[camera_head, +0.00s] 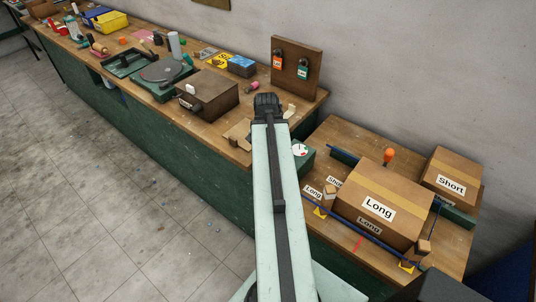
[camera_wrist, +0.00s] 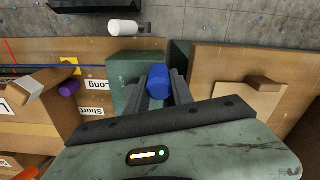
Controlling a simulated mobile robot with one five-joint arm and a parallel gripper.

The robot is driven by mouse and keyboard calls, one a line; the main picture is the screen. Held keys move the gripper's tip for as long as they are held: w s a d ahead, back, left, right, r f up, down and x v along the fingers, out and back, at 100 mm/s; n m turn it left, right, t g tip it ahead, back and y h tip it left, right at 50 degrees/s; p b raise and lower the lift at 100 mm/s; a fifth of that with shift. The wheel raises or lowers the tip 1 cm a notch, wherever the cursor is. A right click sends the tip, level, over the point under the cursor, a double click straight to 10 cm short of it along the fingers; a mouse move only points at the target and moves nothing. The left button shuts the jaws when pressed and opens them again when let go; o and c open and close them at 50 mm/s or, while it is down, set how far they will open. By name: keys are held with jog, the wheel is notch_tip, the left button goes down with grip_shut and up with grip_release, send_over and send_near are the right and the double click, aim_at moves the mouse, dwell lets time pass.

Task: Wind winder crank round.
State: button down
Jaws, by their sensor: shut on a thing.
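The winder appears to be the green box (camera_head: 305,163) beside the bench end; it has a pale round face with a small red mark. In the wrist view the green box (camera_wrist: 124,72) stands just beyond my gripper. My gripper (camera_wrist: 158,88) has its two dark fingers closed around a blue cylindrical grip (camera_wrist: 157,80). How this grip joins the winder is hidden. A white cylinder (camera_wrist: 123,27) on a short dark bar sticks out over the floor by the green box. In the head view my arm hides the fingers.
A lower table at right carries a carton marked Long (camera_head: 378,209), a carton marked Short (camera_head: 452,183) and blue rods. The long bench holds a brown case (camera_head: 207,95), a turntable (camera_head: 164,72) and a padlock board (camera_head: 297,67).

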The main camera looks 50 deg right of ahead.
jog(key=shift+s+a, duration=0.35)
jog(key=shift+d, duration=0.1)
jog(key=c, duration=1)
grip_release()
jog(key=shift+r, duration=0.1)
notch_tip(320, 180, up, 8)
jog(key=p, duration=0.8)
jog(key=shift+w, duration=0.1)
jog(key=shift+f, duration=0.25)
